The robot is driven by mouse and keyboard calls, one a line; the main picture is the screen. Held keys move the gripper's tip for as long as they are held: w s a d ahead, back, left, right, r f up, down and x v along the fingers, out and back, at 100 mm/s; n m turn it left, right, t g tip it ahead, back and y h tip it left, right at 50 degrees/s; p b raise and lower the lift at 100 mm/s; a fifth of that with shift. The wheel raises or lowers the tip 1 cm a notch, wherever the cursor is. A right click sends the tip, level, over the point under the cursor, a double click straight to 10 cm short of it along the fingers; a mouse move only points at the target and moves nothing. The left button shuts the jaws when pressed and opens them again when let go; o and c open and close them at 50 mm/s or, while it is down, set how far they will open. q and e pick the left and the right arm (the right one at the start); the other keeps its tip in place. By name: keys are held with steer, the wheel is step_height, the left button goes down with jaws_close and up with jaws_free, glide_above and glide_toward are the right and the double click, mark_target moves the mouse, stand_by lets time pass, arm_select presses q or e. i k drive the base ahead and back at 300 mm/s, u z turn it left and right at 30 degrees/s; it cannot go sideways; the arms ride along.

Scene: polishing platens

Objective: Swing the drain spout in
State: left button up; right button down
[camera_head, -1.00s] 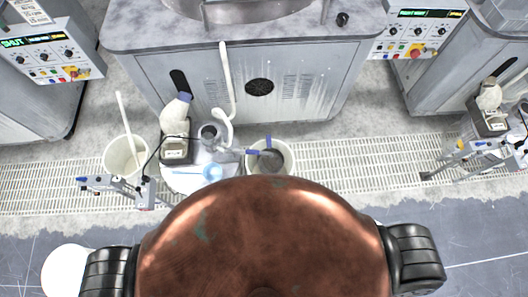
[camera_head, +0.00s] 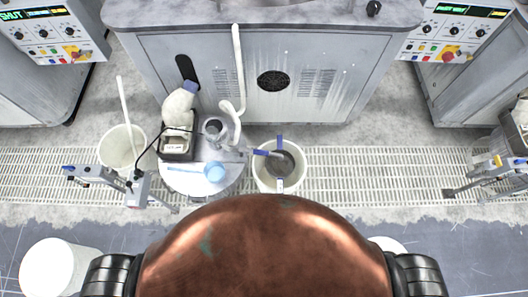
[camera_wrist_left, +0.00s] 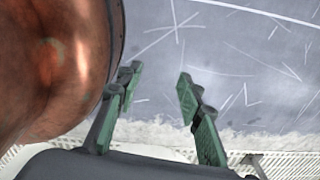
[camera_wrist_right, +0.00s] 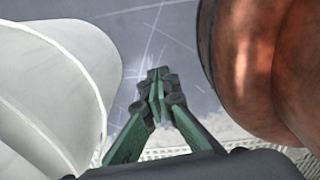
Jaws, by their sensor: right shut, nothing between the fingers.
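A slim white pipe (camera_head: 238,68), which looks like the drain spout, runs down the front of the grey polishing cabinet (camera_head: 215,70). Its lower end is curved and lies just above a round cart top (camera_head: 215,185); I cannot tell how it is joined. My left gripper (camera_wrist_left: 157,83) is open and empty in the left wrist view, above the floor beside my copper body. My right gripper (camera_wrist_right: 157,83) is shut and empty in the right wrist view, between a white round container (camera_wrist_right: 85,75) and my copper body. Neither gripper shows in the head view, and both are away from the pipe.
A white bucket (camera_head: 298,178) holding a grey vessel with blue handles stands right of the cart. Another bucket (camera_head: 113,155) with a stick stands left. A pale bottle (camera_head: 178,108) is on the cart. Free grating (camera_head: 380,170) lies to the right.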

mark_target(256, 152)
steer(key=z, duration=0.4)
steer(key=k, duration=0.9)
steer(key=z, duration=0.5)
steer(key=k, duration=0.4)
steer(key=u, duration=0.05)
steer(key=i, duration=0.8)
steer(key=z, duration=0.2)
